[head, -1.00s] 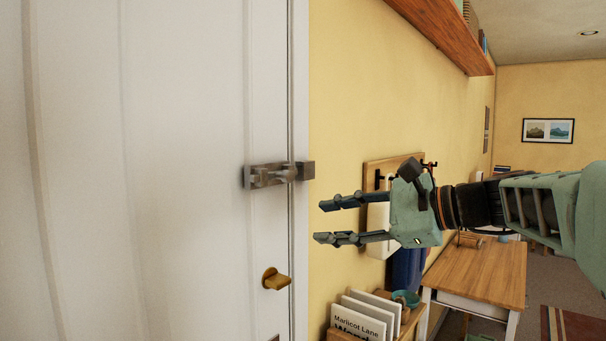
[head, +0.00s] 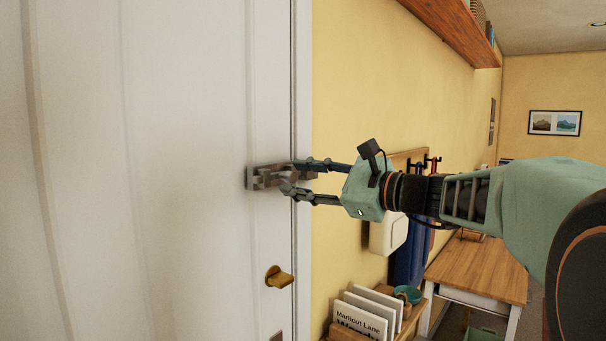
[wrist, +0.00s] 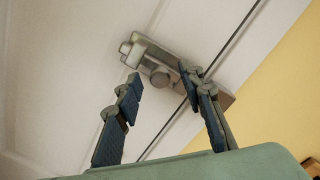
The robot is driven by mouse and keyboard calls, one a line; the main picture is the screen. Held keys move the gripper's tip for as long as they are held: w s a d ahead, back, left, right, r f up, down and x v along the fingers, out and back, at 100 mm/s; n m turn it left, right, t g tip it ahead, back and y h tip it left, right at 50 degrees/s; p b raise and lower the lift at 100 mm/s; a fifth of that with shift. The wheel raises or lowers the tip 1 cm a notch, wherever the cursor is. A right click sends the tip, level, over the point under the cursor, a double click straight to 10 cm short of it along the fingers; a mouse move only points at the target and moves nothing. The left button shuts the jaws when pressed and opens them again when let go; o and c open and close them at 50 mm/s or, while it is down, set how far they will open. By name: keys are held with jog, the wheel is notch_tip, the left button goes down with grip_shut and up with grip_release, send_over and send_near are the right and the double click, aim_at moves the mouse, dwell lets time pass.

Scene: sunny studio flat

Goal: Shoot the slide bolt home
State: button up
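The slide bolt (head: 262,178) is a grey metal fitting at the right edge of the white door (head: 150,120). It also shows in the wrist view (wrist: 153,52), with a round knob (wrist: 159,79) standing out from it. Its keeper (wrist: 226,98) is on the frame, across the dark door gap. My gripper (head: 288,177) is open at the bolt, its fingers coming from the right. In the wrist view the knob appears between the fingertips (wrist: 159,73); I cannot tell whether either finger touches it. The right finger partly hides the stretch between bolt and keeper.
A brass turn knob (head: 279,277) is on the door below the bolt. To the right are a yellow wall, a white box (head: 388,233), hanging coats, a letter rack (head: 362,312) and a wooden table (head: 478,268). A wooden shelf (head: 455,25) is above.

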jog(key=shift+w+a, duration=0.25)
jog(key=shift+a, duration=0.1)
jog(key=shift+c, duration=0.4)
grip_shut()
